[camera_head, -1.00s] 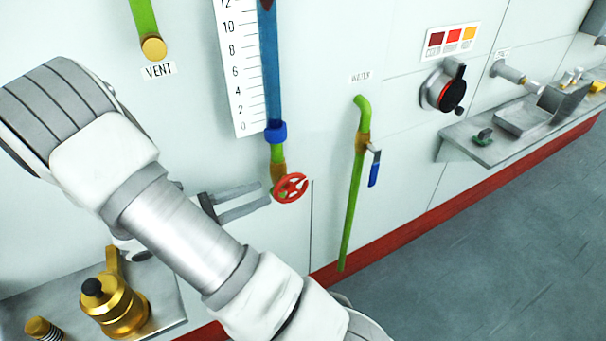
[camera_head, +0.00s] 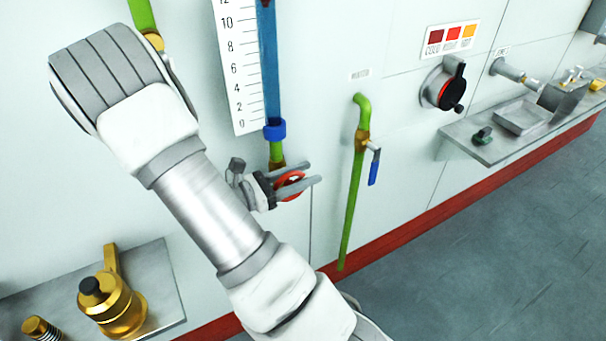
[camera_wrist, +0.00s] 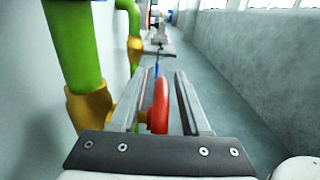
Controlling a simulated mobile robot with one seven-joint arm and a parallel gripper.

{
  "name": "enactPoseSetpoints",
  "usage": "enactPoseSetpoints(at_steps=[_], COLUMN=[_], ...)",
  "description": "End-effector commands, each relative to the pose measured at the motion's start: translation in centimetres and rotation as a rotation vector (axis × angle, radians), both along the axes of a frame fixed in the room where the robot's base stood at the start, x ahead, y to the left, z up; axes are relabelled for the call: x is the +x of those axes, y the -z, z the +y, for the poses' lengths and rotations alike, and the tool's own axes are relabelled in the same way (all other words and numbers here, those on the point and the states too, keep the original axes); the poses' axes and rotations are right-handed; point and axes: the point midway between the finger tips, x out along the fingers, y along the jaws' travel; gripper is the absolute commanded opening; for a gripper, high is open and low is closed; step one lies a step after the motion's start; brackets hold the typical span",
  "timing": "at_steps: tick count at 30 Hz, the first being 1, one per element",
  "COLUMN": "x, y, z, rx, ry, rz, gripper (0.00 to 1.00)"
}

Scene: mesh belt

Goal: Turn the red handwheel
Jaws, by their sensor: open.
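The red handwheel (camera_head: 290,186) sits at the lower end of the green and blue pipe on the wall. In the head view my gripper (camera_head: 311,173) is at the wheel, with one finger above and one below it, partly hiding it. In the wrist view the red handwheel (camera_wrist: 159,106) stands edge-on between the two fingers of my gripper (camera_wrist: 156,88). The fingers are open, with a visible gap between the wheel and the right finger. The gap to the left finger is narrow, and I cannot tell whether they touch.
A green pipe (camera_head: 352,205) with a blue-handled valve (camera_head: 374,168) stands to the right of the wheel. A blue pipe (camera_head: 267,80) with a scale (camera_head: 239,75) rises above it. A grey shelf with a brass fitting (camera_head: 112,305) is at lower left.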

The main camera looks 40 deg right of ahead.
Motion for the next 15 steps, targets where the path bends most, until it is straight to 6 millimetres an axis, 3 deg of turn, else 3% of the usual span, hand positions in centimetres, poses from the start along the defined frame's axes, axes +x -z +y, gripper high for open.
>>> enactPoseSetpoints(at_steps=[3, 10, 15], x=[0.01, 0.01, 0.02], y=[0.0, 0.0, 0.0], z=[0.03, 0.05, 0.06], rx=[0.0, 0.0, 0.0], ry=[0.0, 0.0, 0.0], rz=[0.0, 0.0, 0.0], gripper=[0.43, 0.01, 0.0])
